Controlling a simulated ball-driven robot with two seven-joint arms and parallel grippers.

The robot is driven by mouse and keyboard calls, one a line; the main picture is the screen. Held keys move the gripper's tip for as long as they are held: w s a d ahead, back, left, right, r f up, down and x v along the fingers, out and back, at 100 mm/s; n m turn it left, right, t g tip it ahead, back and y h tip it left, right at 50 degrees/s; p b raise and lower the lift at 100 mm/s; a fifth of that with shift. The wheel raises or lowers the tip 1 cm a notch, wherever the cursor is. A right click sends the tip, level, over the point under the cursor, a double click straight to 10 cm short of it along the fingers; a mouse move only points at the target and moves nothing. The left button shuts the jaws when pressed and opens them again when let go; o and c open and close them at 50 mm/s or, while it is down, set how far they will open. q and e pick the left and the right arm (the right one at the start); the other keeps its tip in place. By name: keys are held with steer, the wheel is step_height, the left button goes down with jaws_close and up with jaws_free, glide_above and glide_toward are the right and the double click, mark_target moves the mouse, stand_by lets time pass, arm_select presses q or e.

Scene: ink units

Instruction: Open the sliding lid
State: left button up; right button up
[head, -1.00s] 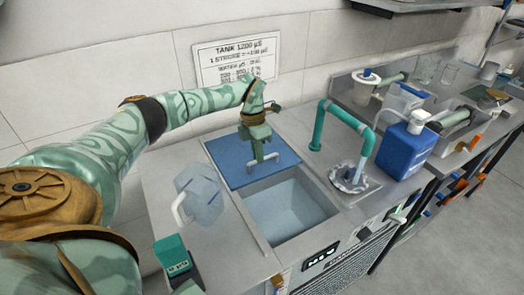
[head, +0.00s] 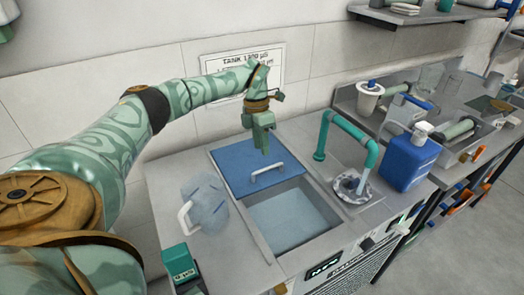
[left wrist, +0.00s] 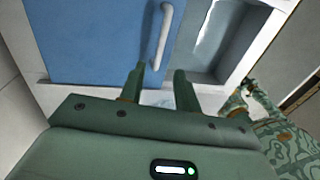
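The blue sliding lid (head: 235,170) covers the back part of the tank opening. Its white bar handle (head: 267,173) lies along its front edge. The front part of the opening is uncovered and shows the pale tank inside (head: 290,217). My left gripper (head: 265,150) hangs above the lid, just behind the handle and apart from it. In the left wrist view the two fingers (left wrist: 158,85) are spread with nothing between them. The lid (left wrist: 95,35) and handle (left wrist: 162,38) show beyond the fingertips. My right gripper does not show.
A clear jug (head: 205,205) with a white handle stands left of the tank, and a small green device (head: 180,263) sits in front of it. A teal faucet (head: 345,140) and a blue bottle (head: 410,160) stand to the right. A wall sign (head: 243,70) is behind.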

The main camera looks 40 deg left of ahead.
arm_select(q)
step_height(320, 180, up, 9)
steer(key=a+p, duration=0.1)
steer(key=shift+w+a+p, duration=0.3)
steer(key=shift+a+p, duration=0.05)
steer(key=shift+r, duration=0.15)
